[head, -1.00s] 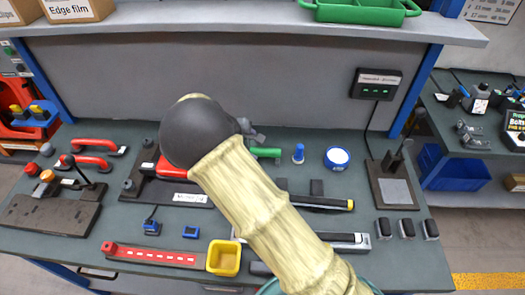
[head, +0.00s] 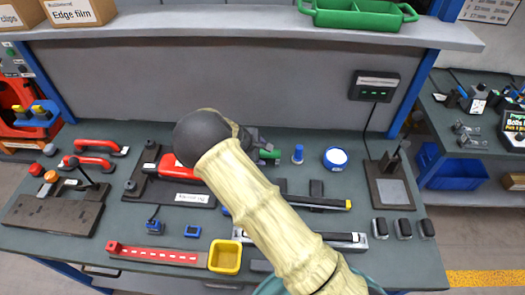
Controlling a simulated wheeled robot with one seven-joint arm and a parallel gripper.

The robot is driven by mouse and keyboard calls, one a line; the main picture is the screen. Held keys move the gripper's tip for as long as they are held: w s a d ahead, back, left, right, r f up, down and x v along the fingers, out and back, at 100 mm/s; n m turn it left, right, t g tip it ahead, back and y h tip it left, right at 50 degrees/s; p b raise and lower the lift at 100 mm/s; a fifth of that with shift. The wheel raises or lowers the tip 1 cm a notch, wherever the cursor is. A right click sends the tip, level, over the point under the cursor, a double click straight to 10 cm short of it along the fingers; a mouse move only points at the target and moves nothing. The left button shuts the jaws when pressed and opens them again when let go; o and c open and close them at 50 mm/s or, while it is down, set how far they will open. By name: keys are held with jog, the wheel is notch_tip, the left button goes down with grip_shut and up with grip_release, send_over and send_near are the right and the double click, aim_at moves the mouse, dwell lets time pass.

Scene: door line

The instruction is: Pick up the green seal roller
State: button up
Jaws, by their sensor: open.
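The green seal roller (head: 269,154) lies on the bench just right of my arm in the head view. Only a short green part shows; the rest is hidden behind my gripper and arm. My gripper (head: 260,141) is a small grey shape at the far end of my arm, right beside the green part. It is open. Its fingers are mostly hidden by my arm, and I cannot tell whether they touch the roller.
A blue upright piece (head: 297,154) and a round blue-and-white tin (head: 336,158) stand to the right. A red tool on a dark plate (head: 168,191) lies left of my arm. A yellow cup (head: 225,257) stands near the front. The shelf (head: 250,22) overhangs the back.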

jog(key=shift+w+d+f, duration=0.15)
jog(key=shift+d+f, duration=0.05)
jog(key=shift+f, duration=0.2)
jog(key=c, duration=1.2)
